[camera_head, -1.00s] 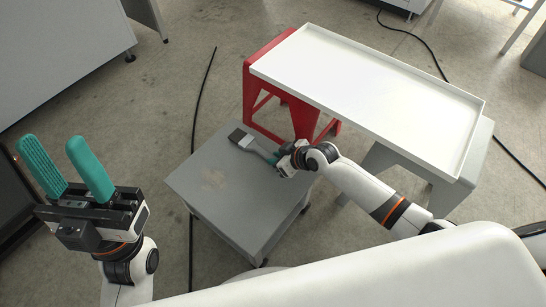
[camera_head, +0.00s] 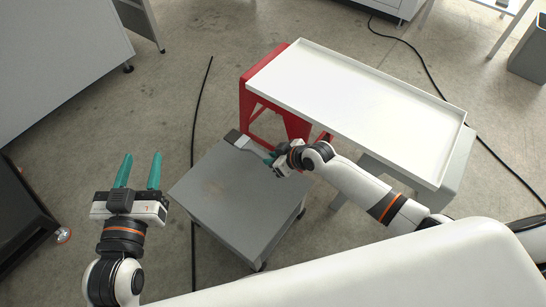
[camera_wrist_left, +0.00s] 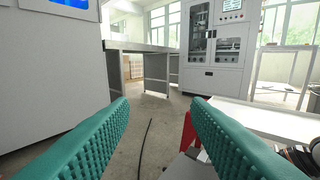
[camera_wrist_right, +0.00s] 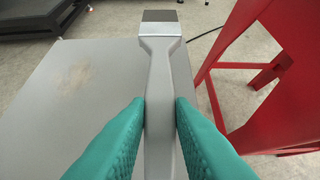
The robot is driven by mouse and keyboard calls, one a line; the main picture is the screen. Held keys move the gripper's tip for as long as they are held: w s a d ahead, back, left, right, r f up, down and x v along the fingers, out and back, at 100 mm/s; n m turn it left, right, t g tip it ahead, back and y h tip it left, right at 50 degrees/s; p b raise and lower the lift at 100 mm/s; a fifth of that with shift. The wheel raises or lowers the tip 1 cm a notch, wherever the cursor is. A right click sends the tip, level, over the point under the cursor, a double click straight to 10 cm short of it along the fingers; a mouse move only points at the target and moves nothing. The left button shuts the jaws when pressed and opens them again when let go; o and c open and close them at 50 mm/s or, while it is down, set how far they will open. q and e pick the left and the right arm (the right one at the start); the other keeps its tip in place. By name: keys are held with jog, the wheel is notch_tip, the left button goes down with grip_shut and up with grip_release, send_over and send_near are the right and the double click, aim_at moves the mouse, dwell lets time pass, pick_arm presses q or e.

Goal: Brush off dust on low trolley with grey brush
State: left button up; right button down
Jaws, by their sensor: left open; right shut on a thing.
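The low grey trolley (camera_head: 228,215) stands in the middle of the head view. A faint tan dust patch (camera_head: 215,186) lies on its top; in the right wrist view the dust (camera_wrist_right: 78,78) shows left of the brush. My right gripper (camera_head: 274,157) is shut on the handle of the grey brush (camera_wrist_right: 160,60), over the trolley's far right part. The brush's dark bristle end (camera_wrist_right: 160,16) points away from the gripper. I cannot tell whether the bristles touch the trolley top. My left gripper (camera_head: 138,172) is open and empty, left of the trolley above the floor.
A white tray-topped table (camera_head: 355,105) on a red stool (camera_head: 262,98) and a grey stool (camera_head: 455,172) stands close right of the trolley. A black cable (camera_head: 198,105) lies on the floor behind it.

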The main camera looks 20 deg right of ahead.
jog(key=shift+r+p, duration=0.65)
jog(key=shift+r, duration=0.2)
jog(key=shift+r+p, duration=0.65)
jog(key=shift+p, duration=0.05)
pick_arm(q)
jog(key=s+a+f+g+y, duration=0.2)
jog(key=s+a+f+g, duration=0.1)
jog(key=s+f+g, duration=0.3)
jog(key=shift+a+f+n+g, duration=0.15)
jog(key=shift+f+n+g, duration=0.15)
jog(key=shift+f+g, duration=1.25)
jog(key=shift+s+f+t, duration=0.1)
jog(key=shift+f+t, duration=0.35)
